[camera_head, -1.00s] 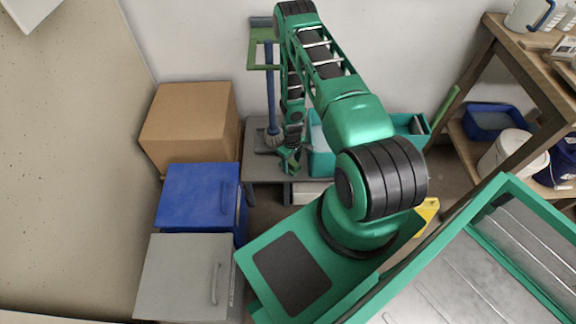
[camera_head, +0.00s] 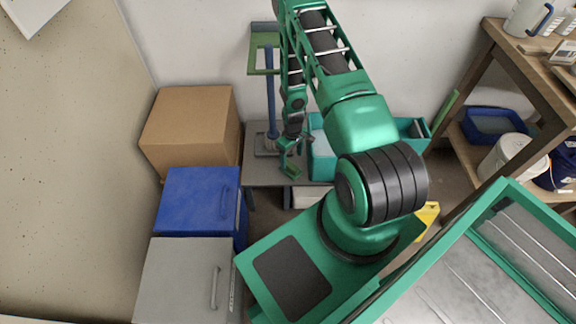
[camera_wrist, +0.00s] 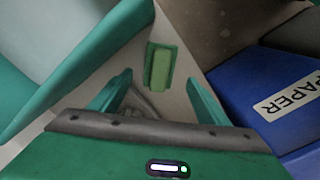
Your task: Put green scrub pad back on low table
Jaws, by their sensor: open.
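The green scrub pad (camera_wrist: 160,68) shows in the wrist view as a small upright rectangle with a darker green border. It appears to lie on the pale grey top of the low table (camera_wrist: 182,62), near its edge. My gripper (camera_wrist: 160,77) is open, with one green finger on each side of the pad's line and nothing seen clamped between them. In the head view my gripper (camera_head: 292,168) is over the front part of the low table (camera_head: 262,174). I cannot tell the pad from the green fingers there.
A teal tub (camera_head: 322,160) stands on the table just right of my gripper. A blue bin (camera_head: 200,195), marked PAPER in the wrist view (camera_wrist: 290,95), and a cardboard box (camera_head: 190,125) are left.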

